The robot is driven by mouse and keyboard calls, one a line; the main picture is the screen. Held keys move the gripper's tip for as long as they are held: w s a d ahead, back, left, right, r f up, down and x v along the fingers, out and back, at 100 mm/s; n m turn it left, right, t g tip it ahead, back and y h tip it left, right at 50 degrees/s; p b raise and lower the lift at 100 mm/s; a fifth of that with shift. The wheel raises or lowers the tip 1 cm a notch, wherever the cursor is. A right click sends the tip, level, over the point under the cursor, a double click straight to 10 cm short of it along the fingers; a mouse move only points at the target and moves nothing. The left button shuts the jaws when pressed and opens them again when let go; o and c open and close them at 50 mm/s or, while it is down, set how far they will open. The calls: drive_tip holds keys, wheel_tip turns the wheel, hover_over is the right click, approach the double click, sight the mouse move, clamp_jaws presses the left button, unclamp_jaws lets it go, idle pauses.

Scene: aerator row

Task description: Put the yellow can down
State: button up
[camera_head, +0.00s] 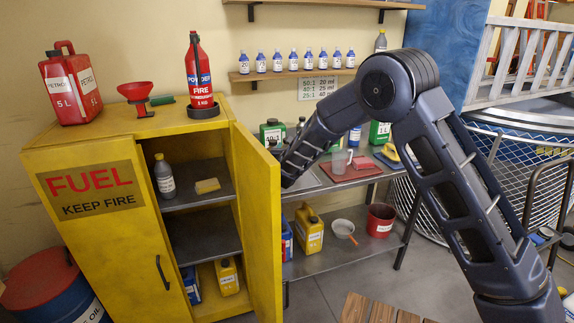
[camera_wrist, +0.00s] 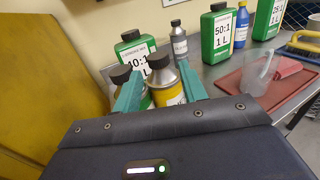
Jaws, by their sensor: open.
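The yellow can (camera_wrist: 168,96), with a silver shoulder and black cap, stands upright in the wrist view between the two teal fingers of my gripper (camera_wrist: 159,74). The jaws are open, with the right finger beside the can. I cannot tell whether either finger touches it. A second black-capped container (camera_wrist: 120,77) is just left of it, partly covered by the left finger. The can's base is hidden behind my gripper body. In the head view, my gripper is at the bench's left end, largely hidden by the cabinet door, and I cannot make out the can there.
Green bottles (camera_wrist: 219,36) and a grey bottle (camera_wrist: 179,42) stand close behind. A clear jug (camera_wrist: 258,75) and red tray (camera_wrist: 236,92) are to the right. The open yellow cabinet door (camera_head: 255,215) borders the bench (camera_head: 338,182) on the left.

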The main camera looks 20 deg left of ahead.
drive_tip(key=shift+a+x, duration=0.2)
drive_tip(key=shift+x, duration=3.55)
drive_tip(key=shift+s+f, duration=0.1)
drive_tip(key=shift+c, duration=0.2)
clamp_jaws()
